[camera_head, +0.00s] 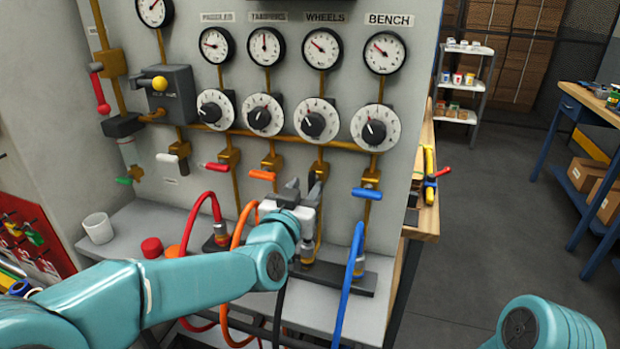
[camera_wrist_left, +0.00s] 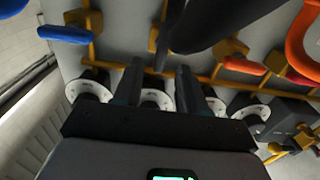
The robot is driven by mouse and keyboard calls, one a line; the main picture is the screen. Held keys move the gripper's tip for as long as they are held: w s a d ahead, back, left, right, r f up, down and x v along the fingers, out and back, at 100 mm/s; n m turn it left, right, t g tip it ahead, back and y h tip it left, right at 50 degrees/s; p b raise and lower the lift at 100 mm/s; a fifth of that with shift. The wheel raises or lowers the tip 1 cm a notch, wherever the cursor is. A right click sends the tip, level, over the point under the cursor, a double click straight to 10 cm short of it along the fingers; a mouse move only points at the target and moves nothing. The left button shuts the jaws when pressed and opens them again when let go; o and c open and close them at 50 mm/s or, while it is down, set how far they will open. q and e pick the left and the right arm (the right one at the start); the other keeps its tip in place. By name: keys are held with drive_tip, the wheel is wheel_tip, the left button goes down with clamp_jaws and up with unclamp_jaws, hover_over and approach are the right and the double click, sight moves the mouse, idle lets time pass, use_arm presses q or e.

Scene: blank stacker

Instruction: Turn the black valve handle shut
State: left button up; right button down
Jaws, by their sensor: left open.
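The black valve handle is hidden behind my left gripper (camera_head: 303,190) in the head view; only its brass valve body (camera_head: 320,169) shows, on the pipe under the WHEELS gauges. In the wrist view a dark bar (camera_wrist_left: 163,48), seemingly this handle, lies just beyond the gap between my left fingertips (camera_wrist_left: 160,72). My left gripper is open, its fingers on either side of that bar. I cannot tell whether they touch it. My right gripper is out of view.
An orange handle (camera_head: 262,175) sits left of the gripper and a blue handle (camera_head: 367,193) right of it. Orange (camera_head: 240,230) and blue (camera_head: 349,275) hoses hang close by. Dials (camera_head: 316,120) lie above. A white cup (camera_head: 98,228) stands on the ledge at left.

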sight(311, 180)
use_arm(q)
drive_tip(key=shift+x, duration=1.7)
drive_tip(key=shift+c, duration=0.3)
drive_tip(key=shift+s, duration=0.1)
clamp_jaws()
